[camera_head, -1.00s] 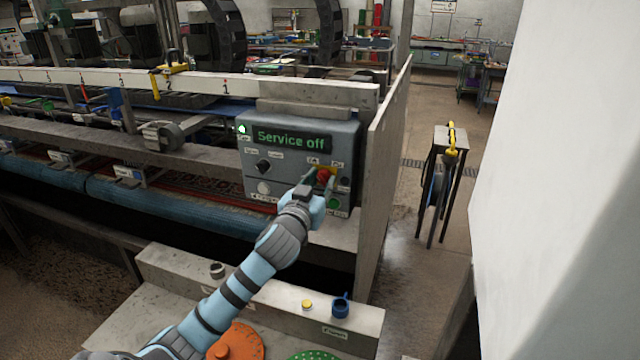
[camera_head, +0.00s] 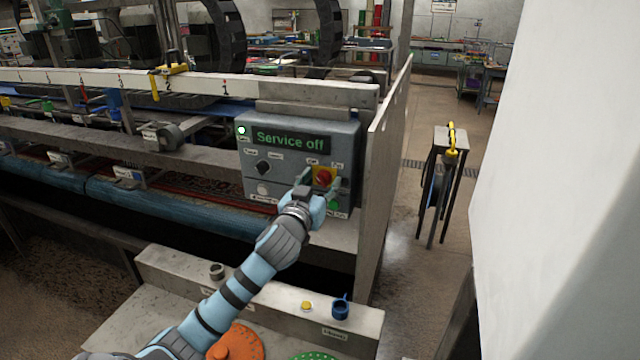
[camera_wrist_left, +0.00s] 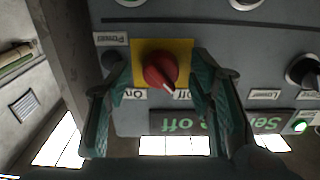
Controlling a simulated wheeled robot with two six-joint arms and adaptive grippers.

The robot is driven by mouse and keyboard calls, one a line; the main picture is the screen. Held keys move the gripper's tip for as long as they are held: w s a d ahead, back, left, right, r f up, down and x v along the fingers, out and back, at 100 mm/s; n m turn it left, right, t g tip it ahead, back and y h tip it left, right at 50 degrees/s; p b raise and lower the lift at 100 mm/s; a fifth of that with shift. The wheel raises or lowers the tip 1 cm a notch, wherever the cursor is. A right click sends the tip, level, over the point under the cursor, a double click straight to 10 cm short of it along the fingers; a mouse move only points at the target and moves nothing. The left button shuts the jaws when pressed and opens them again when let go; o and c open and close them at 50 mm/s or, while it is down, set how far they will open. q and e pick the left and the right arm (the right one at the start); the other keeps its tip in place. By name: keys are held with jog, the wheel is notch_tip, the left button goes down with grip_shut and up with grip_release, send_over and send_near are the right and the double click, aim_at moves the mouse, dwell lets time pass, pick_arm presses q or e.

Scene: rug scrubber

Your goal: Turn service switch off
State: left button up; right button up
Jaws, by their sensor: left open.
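The service switch is a red rotary knob (camera_head: 322,177) on a yellow plate on the right of the grey control box (camera_head: 250,180). In the left wrist view the red knob (camera_wrist_left: 160,70) has its white mark pointing toward the "Off" label. The display (camera_head: 290,139) reads "Service off". My left gripper (camera_head: 319,181) is open in front of the knob; in the left wrist view its fingers (camera_wrist_left: 163,85) stand on either side of it, with gaps between them and the knob. My right gripper is not in view.
A black selector knob (camera_head: 263,166) and a pale button (camera_head: 263,188) are on the box's left. A green button (camera_head: 334,204) is below the red knob. A concrete ledge (camera_head: 270,312) carries a blue cup (camera_head: 340,308). A grey panel (camera_head: 385,170) stands right of the box.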

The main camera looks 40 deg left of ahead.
pick_arm(q)
jog(key=v, duration=1.2)
jog(key=shift+w, duration=0.1)
